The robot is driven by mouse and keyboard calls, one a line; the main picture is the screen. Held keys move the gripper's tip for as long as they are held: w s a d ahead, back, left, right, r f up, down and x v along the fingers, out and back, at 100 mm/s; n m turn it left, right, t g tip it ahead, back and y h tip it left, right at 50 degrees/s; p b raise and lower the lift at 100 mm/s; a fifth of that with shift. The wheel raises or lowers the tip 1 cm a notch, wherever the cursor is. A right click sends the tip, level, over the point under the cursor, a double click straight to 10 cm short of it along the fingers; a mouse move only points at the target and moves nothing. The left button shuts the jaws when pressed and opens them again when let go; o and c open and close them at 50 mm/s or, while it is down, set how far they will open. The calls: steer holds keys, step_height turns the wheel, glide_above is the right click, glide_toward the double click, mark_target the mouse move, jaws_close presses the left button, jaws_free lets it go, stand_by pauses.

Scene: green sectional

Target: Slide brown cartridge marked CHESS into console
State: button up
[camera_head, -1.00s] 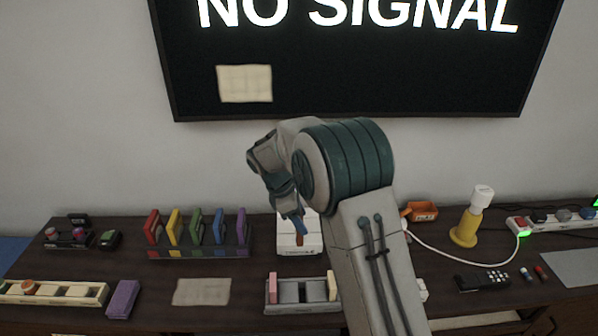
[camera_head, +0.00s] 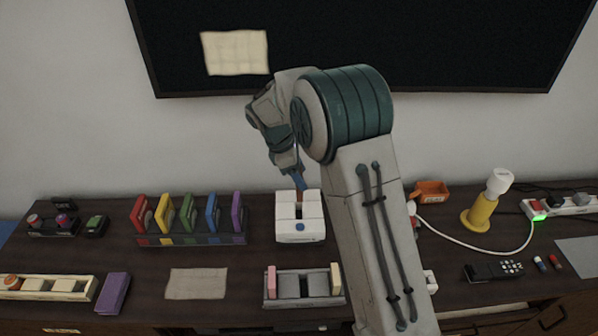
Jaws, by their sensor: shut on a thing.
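The white console (camera_head: 312,230) stands on the dark cabinet top, with a dark slot in its top and a blue round mark on its front. My gripper (camera_head: 297,170) points down just above the rear of the console. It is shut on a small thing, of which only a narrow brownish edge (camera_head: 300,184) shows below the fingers. That is likely the brown cartridge, but its CHESS marking cannot be read. Its lower end is close to the slot; whether it touches or enters I cannot tell.
A rack (camera_head: 190,239) of several coloured cartridges stands left of the console. A grey holder (camera_head: 304,301) with pink and cream pieces is in front. A purple box (camera_head: 113,293) and paper sheet (camera_head: 196,284) lie left. A yellow lamp (camera_head: 481,212) and white cable are right.

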steer(key=shift+f+b, duration=1.55)
steer(key=shift+f, duration=1.35)
steer(key=shift+f+b, duration=1)
steer(key=shift+f, duration=1.6)
steer(key=o, duration=1)
steer(key=shift+o, duration=0.2)
steer(key=shift+r, duration=0.1)
steer(key=shift+a, duration=0.1)
steer(key=v, duration=1.3)
steer(key=shift+r, duration=0.35)
